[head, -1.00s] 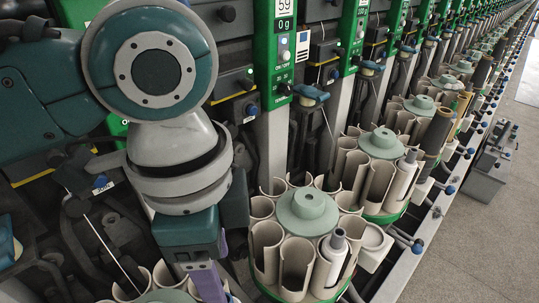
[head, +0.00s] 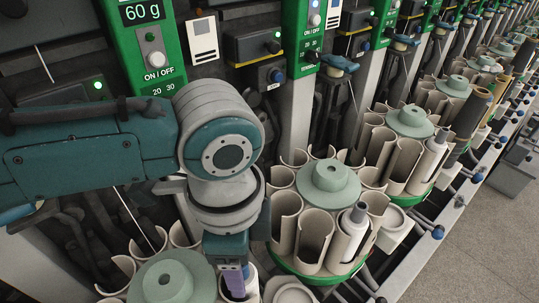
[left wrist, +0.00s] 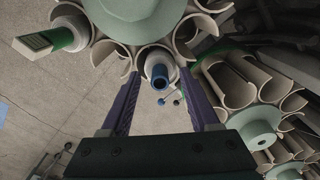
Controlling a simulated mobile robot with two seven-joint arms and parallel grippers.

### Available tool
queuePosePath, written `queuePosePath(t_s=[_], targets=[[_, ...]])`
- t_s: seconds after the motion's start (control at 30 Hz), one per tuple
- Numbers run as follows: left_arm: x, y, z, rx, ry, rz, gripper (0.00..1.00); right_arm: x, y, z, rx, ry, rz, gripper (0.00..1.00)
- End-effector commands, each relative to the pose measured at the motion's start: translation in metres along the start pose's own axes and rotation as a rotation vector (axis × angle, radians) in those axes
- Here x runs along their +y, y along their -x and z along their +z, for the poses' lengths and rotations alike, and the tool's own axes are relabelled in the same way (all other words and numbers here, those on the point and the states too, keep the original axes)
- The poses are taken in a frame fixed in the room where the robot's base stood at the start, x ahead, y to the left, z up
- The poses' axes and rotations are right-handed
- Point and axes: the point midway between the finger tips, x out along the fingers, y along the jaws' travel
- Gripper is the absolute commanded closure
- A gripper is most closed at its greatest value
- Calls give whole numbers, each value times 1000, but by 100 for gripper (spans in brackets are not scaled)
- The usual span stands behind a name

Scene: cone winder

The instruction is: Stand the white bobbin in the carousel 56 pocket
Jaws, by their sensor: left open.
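In the left wrist view a white bobbin (left wrist: 152,57) with a blue tube end stands in an outer pocket of a carousel (left wrist: 130,12). My left gripper (left wrist: 159,76) is open, one purple finger on each side of this bobbin's end; I cannot tell whether they touch it. In the head view the left gripper (head: 235,281) points down at the right side of the nearest carousel (head: 165,283), and the bobbin there is hidden. Another white bobbin (head: 352,228) with a dark tip stands in a pocket of the middle carousel (head: 328,183). No 56 label is readable. My right gripper is not in view.
More carousels, such as one behind (head: 410,121), run away to the upper right. Green control panels (head: 146,45) line the machine behind my arm. A metal rail with blue knobs (head: 438,232) runs along the front; open floor (head: 480,250) lies to the right.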

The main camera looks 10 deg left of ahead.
Motion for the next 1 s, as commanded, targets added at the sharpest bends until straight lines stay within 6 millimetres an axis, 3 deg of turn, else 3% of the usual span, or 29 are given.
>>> queuePosePath(t_s=[0.13, 0.67, 1.0], targets=[[0, 0, 0, 0, 0, 0, 40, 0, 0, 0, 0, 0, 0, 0], [0, 0, 0, 0, 0, 0, 100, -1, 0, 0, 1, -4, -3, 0], [0, 1, 0, 0, 1, 0, 100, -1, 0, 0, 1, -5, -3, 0]])
